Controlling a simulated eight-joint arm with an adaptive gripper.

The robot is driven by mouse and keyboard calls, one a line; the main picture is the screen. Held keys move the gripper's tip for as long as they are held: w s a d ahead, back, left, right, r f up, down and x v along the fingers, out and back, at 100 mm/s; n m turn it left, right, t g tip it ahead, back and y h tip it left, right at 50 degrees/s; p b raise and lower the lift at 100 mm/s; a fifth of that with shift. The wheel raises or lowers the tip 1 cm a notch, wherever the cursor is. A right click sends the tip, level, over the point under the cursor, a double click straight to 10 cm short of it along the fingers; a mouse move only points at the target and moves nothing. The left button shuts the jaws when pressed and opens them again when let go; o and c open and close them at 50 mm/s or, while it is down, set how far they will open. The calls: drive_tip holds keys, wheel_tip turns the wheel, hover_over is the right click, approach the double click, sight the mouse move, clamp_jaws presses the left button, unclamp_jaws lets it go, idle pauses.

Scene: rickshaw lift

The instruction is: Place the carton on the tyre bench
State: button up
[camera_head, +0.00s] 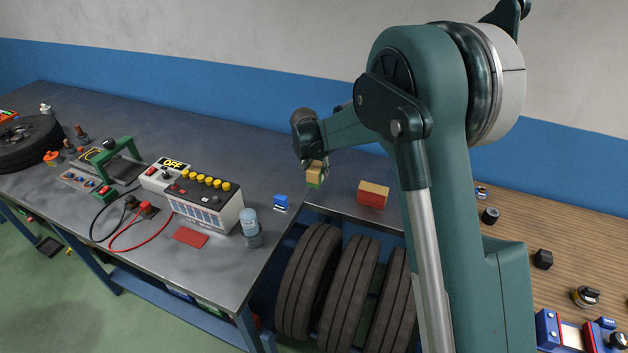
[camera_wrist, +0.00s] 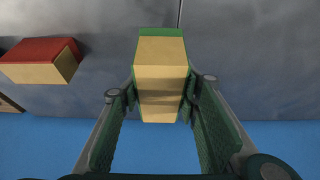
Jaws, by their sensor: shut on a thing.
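A tan carton with a green end (camera_head: 314,180) is held in my gripper (camera_head: 312,165), green end down. In the wrist view the tan sides of the carton (camera_wrist: 161,75) fill the space between the two fingers (camera_wrist: 160,100), which press on it from both sides. The tyre bench (camera_head: 338,200) is the grey top over several upright tyres (camera_head: 345,285). The held carton appears near the seam between this bench and the long grey bench; I cannot tell its exact height above the top.
A battery unit (camera_head: 205,200), a bottle (camera_head: 250,228) and a blue block (camera_head: 281,203) stand on the long bench. A blue-banded wall runs behind.

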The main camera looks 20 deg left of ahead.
sight(314, 170)
drive_tip(key=shift+f, duration=1.1)
drive_tip(key=shift+f, duration=1.9)
drive_tip(key=shift+f, duration=0.1)
drive_tip(key=o, duration=1.1)
drive_tip(key=shift+c, duration=0.2)
drive_tip(key=v, duration=1.2)
drive_tip(key=shift+s, duration=0.1)
